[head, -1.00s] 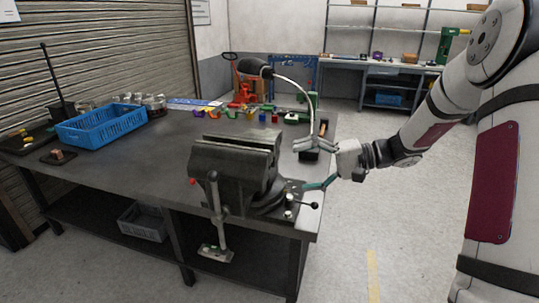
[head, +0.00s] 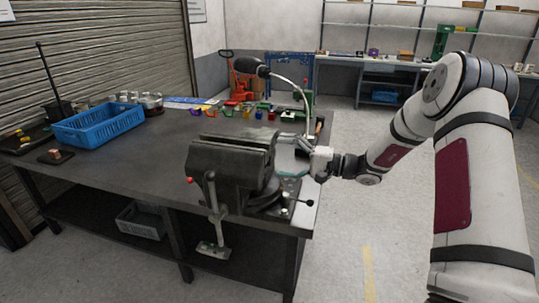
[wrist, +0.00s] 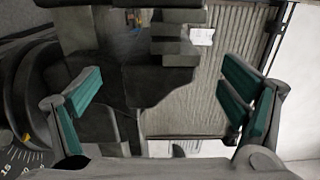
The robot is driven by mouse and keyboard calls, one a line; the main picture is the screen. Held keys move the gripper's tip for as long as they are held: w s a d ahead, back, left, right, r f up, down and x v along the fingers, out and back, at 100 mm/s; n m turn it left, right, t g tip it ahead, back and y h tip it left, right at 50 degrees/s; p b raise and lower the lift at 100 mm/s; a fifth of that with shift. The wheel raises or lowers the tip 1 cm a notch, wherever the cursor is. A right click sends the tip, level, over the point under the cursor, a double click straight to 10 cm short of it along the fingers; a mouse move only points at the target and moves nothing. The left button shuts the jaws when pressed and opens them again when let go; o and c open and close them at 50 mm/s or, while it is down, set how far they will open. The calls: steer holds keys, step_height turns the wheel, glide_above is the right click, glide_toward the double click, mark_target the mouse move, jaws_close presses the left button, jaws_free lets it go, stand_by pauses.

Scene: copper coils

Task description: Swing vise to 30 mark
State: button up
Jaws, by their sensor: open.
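The dark grey vise (head: 232,165) stands on the near right corner of the workbench, and its jaws show in the wrist view (wrist: 160,60). Its handle with a red knob (head: 190,180) hangs at the front. A round swivel base with a scale (wrist: 22,155) shows at the lower left of the wrist view. The numbers 15 and 10 can be made out there, but where the vise stands against the scale is unclear. My gripper (head: 292,158) is open just right of the vise. In the wrist view its teal-padded fingers (wrist: 165,97) are wide apart with nothing clearly held between them.
A small lever with a black knob (head: 309,202) sticks out at the vise base's right. A blue crate (head: 98,125) is at the bench's left. Coloured parts (head: 228,113) and a gooseneck lamp (head: 250,66) stand at the back. Floor to the right is clear.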

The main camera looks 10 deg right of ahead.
mark_target(272, 155)
steer(key=shift+x, duration=2.15)
steer(key=c, duration=1.7)
steer(key=shift+w+d+f+n+g+y+b, duration=0.2)
steer(key=shift+d+n+g+b, duration=0.15)
steer(key=shift+b, duration=0.25)
steer(key=shift+w+d+f+n+g+y+b, duration=0.15)
steer(key=shift+d+n+g+y+b, duration=0.1)
steer(key=shift+d+g+b, duration=0.25)
steer(key=d+g+b, duration=0.1)
steer(key=w+d+n+g+y+b, duration=0.1)
steer(key=b, duration=0.1)
steer(key=shift+n+b, duration=0.3)
steer(key=shift+w+d+r+g+b, duration=0.1)
steer(key=shift+d+g+b, duration=0.1)
steer(key=shift+d+b, duration=0.15)
steer(key=shift+w+d+r+g+b, duration=0.1)
steer(key=shift+d+g+b, duration=0.05)
steer(key=shift+d+b, duration=0.2)
steer(key=shift+w+d+r+b, duration=0.1)
steer(key=shift+w+d+b, duration=0.35)
steer(key=shift+d, duration=0.2)
steer(key=shift+w+d+b, duration=0.4)
steer(key=shift+d+b, duration=0.1)
steer(key=shift+d, duration=0.15)
